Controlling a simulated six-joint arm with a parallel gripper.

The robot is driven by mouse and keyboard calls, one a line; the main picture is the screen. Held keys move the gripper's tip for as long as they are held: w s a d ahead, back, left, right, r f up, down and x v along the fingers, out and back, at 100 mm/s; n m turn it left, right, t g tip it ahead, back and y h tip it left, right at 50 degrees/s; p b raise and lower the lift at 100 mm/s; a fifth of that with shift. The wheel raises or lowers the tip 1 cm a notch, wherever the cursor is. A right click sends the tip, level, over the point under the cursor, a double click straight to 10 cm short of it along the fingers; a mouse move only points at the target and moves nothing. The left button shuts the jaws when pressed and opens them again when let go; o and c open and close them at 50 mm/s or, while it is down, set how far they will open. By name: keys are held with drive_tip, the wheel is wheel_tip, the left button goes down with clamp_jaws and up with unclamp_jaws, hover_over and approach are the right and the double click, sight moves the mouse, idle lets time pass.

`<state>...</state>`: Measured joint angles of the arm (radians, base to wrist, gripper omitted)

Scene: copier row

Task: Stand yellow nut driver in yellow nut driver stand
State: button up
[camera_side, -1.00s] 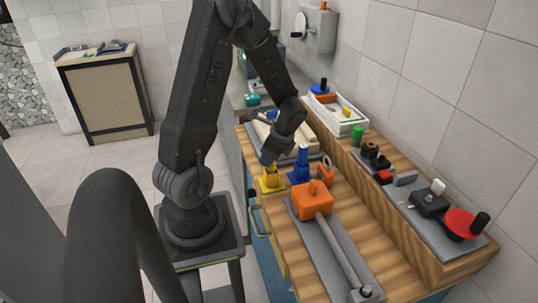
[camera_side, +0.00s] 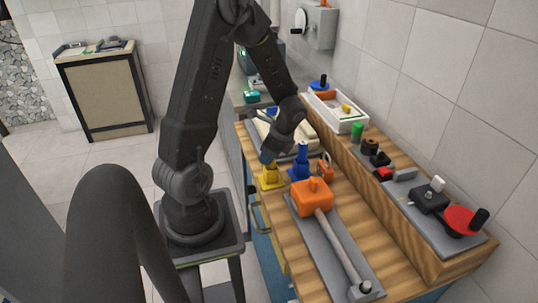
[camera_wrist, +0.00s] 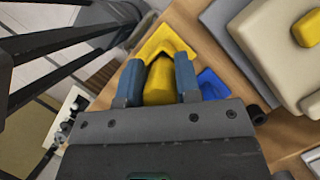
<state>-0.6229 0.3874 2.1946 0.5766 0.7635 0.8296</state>
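My gripper (camera_wrist: 160,72) has blue fingers, one on each side of the yellow nut driver (camera_wrist: 158,85), and both appear to touch its handle. The yellow nut driver stand (camera_wrist: 165,41) shows just beyond the fingertips in the wrist view. In the side view the yellow stand (camera_side: 270,181) is on the wooden bench, and my gripper (camera_side: 268,160) is directly above it. The driver's lower end is hidden, so I cannot tell how far it is inside the stand.
A blue stand with a blue upright piece (camera_side: 301,166) is close on the right. A white bin (camera_side: 337,112) and a raised wooden shelf run along the wall.

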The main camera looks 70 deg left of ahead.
drive_tip(key=o, duration=0.5)
drive_tip(key=v, duration=1.4)
drive_tip(key=s+d+r+n+t+h, duration=0.1)
drive_tip(key=s+d+r+n+t, duration=0.1)
drive_tip(key=d, duration=0.5)
drive_tip(key=s+d+r+n+t+h, duration=0.1)
drive_tip(key=s+d+r+n+t, duration=0.1)
drive_tip(key=d, duration=0.5)
drive_tip(key=s+d+r+n+t, duration=0.3)
drive_tip(key=d+r+t, duration=0.1)
drive_tip(key=d, duration=0.3)
drive_tip(key=shift+r+n+t+h, duration=0.3)
drive_tip(key=shift+t+h, duration=0.1)
drive_tip(key=shift+t, duration=0.2)
